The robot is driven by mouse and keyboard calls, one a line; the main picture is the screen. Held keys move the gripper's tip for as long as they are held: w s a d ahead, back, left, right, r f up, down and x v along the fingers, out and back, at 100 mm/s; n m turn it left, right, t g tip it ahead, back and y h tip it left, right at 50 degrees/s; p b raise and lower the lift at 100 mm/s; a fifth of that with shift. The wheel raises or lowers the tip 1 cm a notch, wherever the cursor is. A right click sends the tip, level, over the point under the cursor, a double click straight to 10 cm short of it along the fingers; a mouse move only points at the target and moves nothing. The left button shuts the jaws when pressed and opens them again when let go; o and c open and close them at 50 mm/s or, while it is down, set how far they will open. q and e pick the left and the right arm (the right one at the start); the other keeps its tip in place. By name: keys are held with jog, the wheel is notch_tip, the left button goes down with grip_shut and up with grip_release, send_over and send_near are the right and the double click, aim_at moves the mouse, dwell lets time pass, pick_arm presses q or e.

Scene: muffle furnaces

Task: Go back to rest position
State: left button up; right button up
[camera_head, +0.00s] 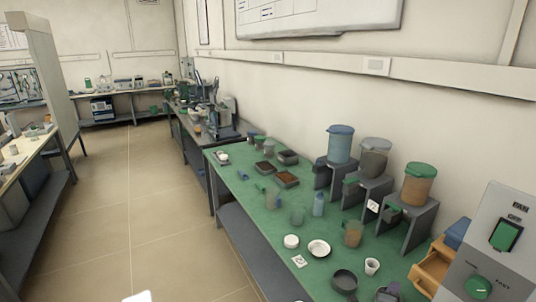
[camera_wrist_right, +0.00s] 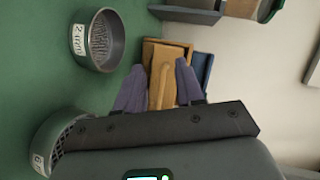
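My right gripper (camera_wrist_right: 158,66) shows in the right wrist view with its two purple-grey fingers apart. Nothing is held between them. A wooden box (camera_wrist_right: 152,50) shows beyond and between the fingers; I cannot tell the exact distance.
The green bench (camera_head: 262,222) holds a dark sieve (camera_head: 344,281), white dishes (camera_head: 319,248) and several lidded containers on grey stands (camera_head: 408,228). In the wrist view, a labelled sieve (camera_wrist_right: 108,45) and another sieve (camera_wrist_right: 60,135) lie left of the fingers. A grey switch panel (camera_head: 500,262) stands right.

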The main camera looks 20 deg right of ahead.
jog(key=s+a+f+n+t+y, duration=0.15)
jog(key=a+n+y, duration=0.35)
jog(key=a+n, duration=0.5)
jog(key=s+a+f+n+t+y, duration=0.1)
jog(key=s+a+f+n+y, duration=0.2)
jog(key=a+n+y, duration=0.5)
jog(key=s+a+f+n+g, duration=0.3)
jog(key=s+a+n+g, duration=0.2)
jog(key=s+a+n, duration=0.85)
notch_tip(320, 180, up, 35)
jog(key=s+m+p, duration=0.1)
jog(key=s+p, duration=0.1)
jog(key=p, duration=3.2)
jog(key=shift+s+a+f+y, duration=0.15)
jog(key=shift+a+y, duration=0.15)
jog(key=shift+a, duration=0.1)
